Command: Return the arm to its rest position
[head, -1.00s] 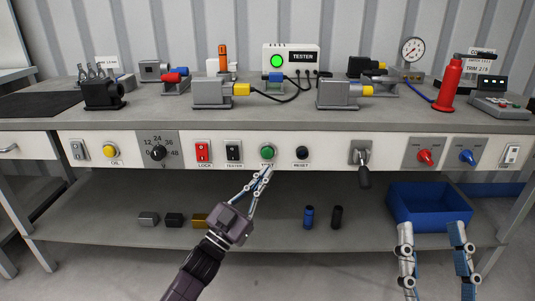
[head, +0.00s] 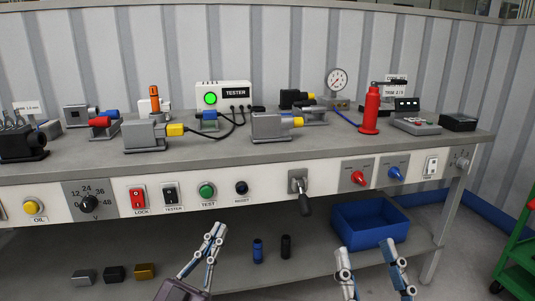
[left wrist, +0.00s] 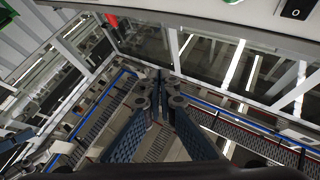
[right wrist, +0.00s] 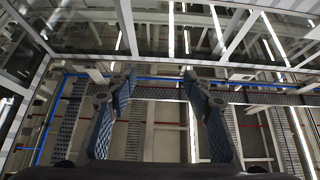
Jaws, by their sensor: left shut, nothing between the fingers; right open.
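My left gripper (head: 215,235) is in front of the bench in the head view, below the green TEST button (head: 206,190) and apart from it. It is shut and empty; its fingertips (left wrist: 158,82) are together in the left wrist view. My right gripper (head: 368,248) is at the lower right of the head view, in front of the blue bin (head: 372,242). Its fingers stand apart with nothing between them, as the right wrist view (right wrist: 155,82) also shows. The TESTER box (head: 224,95) has a green light lit.
The front panel carries a red LOCK switch (head: 138,197), a voltage dial (head: 89,203) and a lever (head: 302,192) that sticks out. A green cart (head: 520,250) stands at right.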

